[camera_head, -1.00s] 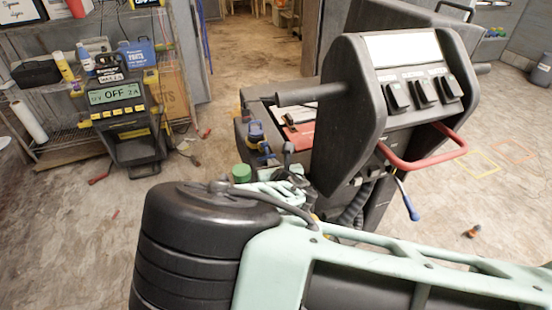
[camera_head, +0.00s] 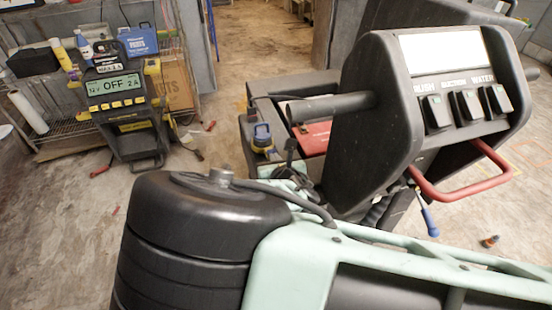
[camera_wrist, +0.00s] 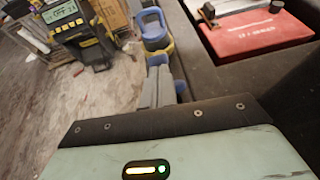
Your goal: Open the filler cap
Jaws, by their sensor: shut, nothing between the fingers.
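The filler cap (camera_head: 262,134) is blue with a yellow collar. It sits on the dark top of the machine (camera_head: 408,128), left of its control console. It also shows in the wrist view (camera_wrist: 153,30), upper middle. My gripper (camera_wrist: 160,64) is shut and empty. Its grey fingers point at the cap from just below it in the wrist view. I cannot tell whether the tips touch the cap. In the head view my own arm fills the foreground and hides most of the gripper.
A red case (camera_head: 312,138) lies in a recess right of the cap. The console with a red handle (camera_head: 465,185) rises to the right. A yellow-black charger reading OFF (camera_head: 118,92) stands by shelving at left. Floor between charger and machine is mostly clear.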

